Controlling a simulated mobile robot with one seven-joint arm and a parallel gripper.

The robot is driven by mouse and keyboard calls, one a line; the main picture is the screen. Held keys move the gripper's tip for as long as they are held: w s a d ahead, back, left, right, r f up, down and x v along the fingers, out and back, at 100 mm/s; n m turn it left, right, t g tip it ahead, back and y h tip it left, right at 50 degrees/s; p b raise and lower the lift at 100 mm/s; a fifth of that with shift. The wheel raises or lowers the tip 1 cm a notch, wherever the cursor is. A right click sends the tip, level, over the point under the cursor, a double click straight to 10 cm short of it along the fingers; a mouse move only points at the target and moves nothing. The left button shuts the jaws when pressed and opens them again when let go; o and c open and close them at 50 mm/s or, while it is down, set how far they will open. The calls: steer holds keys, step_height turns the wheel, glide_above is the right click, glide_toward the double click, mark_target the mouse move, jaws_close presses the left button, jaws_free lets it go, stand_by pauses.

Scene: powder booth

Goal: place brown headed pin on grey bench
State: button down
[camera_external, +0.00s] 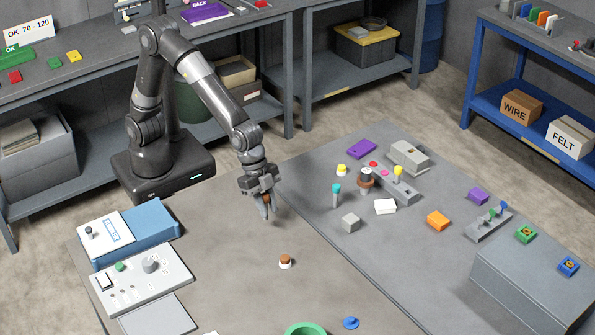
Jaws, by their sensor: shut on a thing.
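My gripper (266,212) points down above the bench, near the seam between its left and right parts. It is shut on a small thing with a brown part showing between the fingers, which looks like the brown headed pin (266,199). The fingers hide most of it, and its lower end is hard to make out. The grey bench (235,265) has a bare stretch below and around my gripper. A short brown-topped piece with a white base (286,261) stands on that bench, apart from my gripper and nearer the camera.
Right of the seam stand a teal headed pin (336,193), a grey block (351,222), a white block (385,207) and a rack with a yellow headed pin (398,173). A green ring (305,330) and blue piece (351,323) lie in front. A control panel (145,280) is left.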

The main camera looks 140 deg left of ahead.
steer(key=s+a+r+n, duration=0.1)
steer(key=s+a, duration=0.9)
steer(key=s, duration=0.3)
steer(key=shift+s+r+n+y, duration=0.4)
steer(key=shift+a, duration=0.1)
steer(key=a+f, duration=0.2)
steer(key=a, duration=0.2)
steer(key=a+f, duration=0.2)
steer(key=a, duration=0.1)
steer(key=a+f, duration=0.3)
steer(key=a, duration=0.1)
steer(key=shift+s+a, duration=0.3)
steer(key=shift+s, duration=0.05)
steer(key=shift+f, duration=1.8)
steer(key=shift+f, duration=0.15)
steer(key=c, duration=1.2)
jaws_free()
steer(key=shift+c, duration=0.2)
